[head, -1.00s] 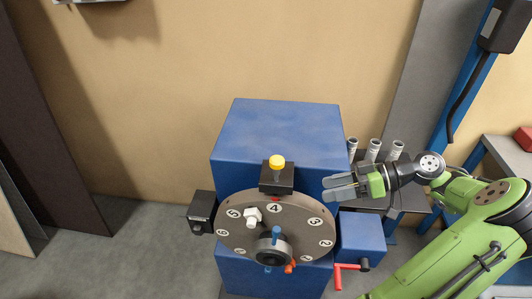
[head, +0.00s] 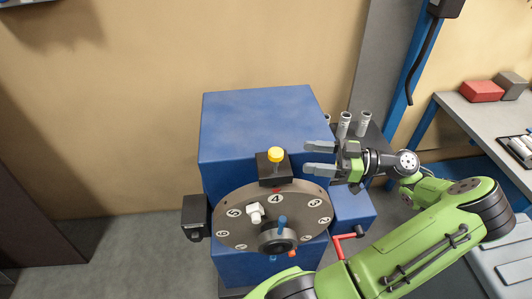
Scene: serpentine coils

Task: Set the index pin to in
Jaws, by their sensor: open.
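The index pin (head: 276,155) has a yellow round knob and stands on a small black block (head: 273,170) at the top of the numbered grey dial (head: 235,240). The number 4 on the dial sits just below the block, by a small red mark. My gripper (head: 305,158) is open and empty, to the right of the yellow knob and apart from it. Its fingers point left towards the knob. How deep the pin sits in its block is hard to tell.
The dial is on a blue machine (head: 255,120). It carries a white knob (head: 255,212) and a hub with a blue handle (head: 282,225). A red crank (head: 345,243) is at lower right. Grey cylinders (head: 344,122) stand behind my gripper. A bench (head: 460,115) is at right.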

